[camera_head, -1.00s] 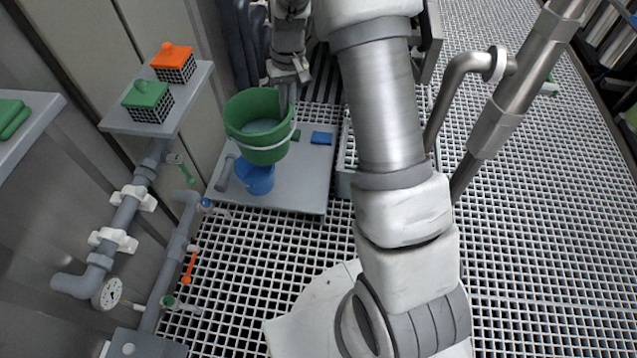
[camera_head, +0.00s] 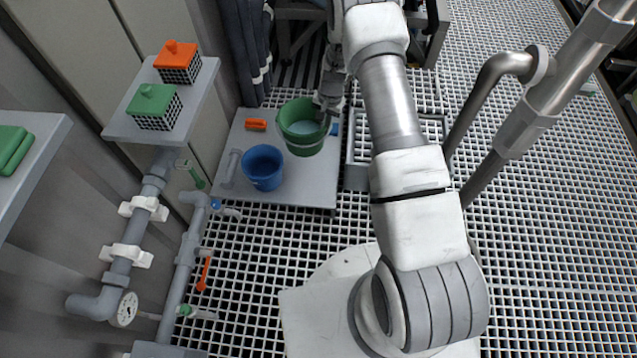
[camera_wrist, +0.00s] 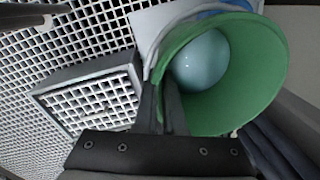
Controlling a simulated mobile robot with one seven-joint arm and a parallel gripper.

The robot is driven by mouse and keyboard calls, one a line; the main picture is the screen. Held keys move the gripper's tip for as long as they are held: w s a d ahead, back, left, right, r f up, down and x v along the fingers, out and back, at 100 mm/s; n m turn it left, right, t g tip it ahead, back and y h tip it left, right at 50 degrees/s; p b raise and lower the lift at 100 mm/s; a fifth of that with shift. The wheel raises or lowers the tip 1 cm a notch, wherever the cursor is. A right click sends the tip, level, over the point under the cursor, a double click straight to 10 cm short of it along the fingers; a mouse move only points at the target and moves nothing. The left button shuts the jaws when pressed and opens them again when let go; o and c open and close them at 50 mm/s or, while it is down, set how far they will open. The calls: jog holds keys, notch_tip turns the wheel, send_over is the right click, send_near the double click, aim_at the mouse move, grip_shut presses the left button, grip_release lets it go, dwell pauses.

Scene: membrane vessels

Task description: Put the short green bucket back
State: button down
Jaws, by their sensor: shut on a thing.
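A green bucket (camera_head: 302,144) is at the back right of the grey platform, beside the blue bucket. It looks down on or just above the platform; I cannot tell whether it touches. My gripper (camera_head: 326,100) is at its right rim, shut on it. In the wrist view the green bucket (camera_wrist: 262,75) opens towards the camera, with a pale round inside. My gripper's dark fingers (camera_wrist: 162,100) pinch its near wall and rim there.
The grey platform (camera_head: 285,192) also bears a blue bucket (camera_head: 262,172), an orange brush-like item (camera_head: 257,124) and a grey cylinder (camera_head: 231,168). A framed grate (camera_head: 356,172) stands right of it. A wall shelf (camera_head: 122,124) holds an orange-topped box (camera_head: 178,62) and a green-topped box (camera_head: 154,106).

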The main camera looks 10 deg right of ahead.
jog(key=s+d+f+m+b, duration=0.1)
jog(key=f+m+b, duration=0.1)
jog(key=f, duration=1.1)
jog(key=s+f+m+b, duration=0.2)
jog(key=f+m, duration=0.1)
jog(key=f, duration=1)
jog(key=shift+d+f+h, duration=0.25)
jog(key=shift+d+h, duration=0.05)
jog(key=shift+d, duration=0.1)
jog(key=shift+f, duration=0.15)
jog(key=c, duration=1)
grip_release()
jog(key=shift+s, duration=0.1)
